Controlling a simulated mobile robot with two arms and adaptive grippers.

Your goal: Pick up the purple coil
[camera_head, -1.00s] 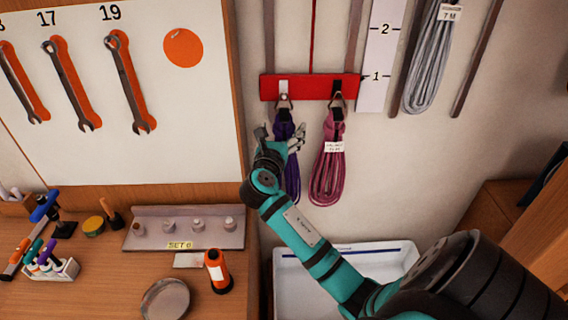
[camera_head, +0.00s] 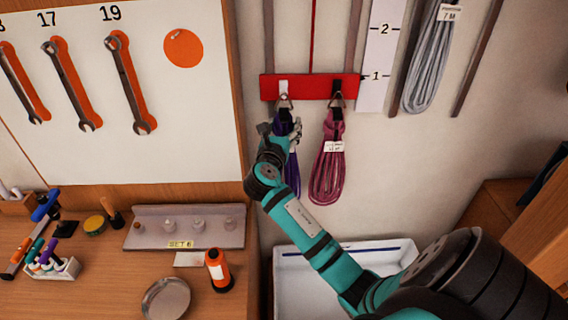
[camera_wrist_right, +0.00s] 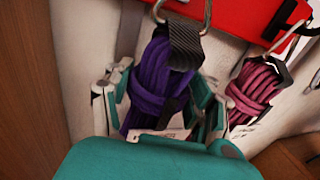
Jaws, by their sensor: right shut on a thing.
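The purple coil (camera_head: 293,167) hangs by a dark strap from a metal hook on the red rack (camera_head: 312,88). My right gripper (camera_head: 281,130) is at the upper part of the coil, just below the strap, and hides part of it in the head view. In the right wrist view the purple coil (camera_wrist_right: 152,78) lies between the two fingers of my right gripper (camera_wrist_right: 160,105), which are shut on it. A pale label shows at the lower part of the coil there. My left gripper is not in view.
A pink coil (camera_head: 328,172) hangs close to the right on the same red rack. A grey coil (camera_head: 428,60) hangs farther right. A white bin (camera_head: 290,285) stands below. A workbench with tools is at the left.

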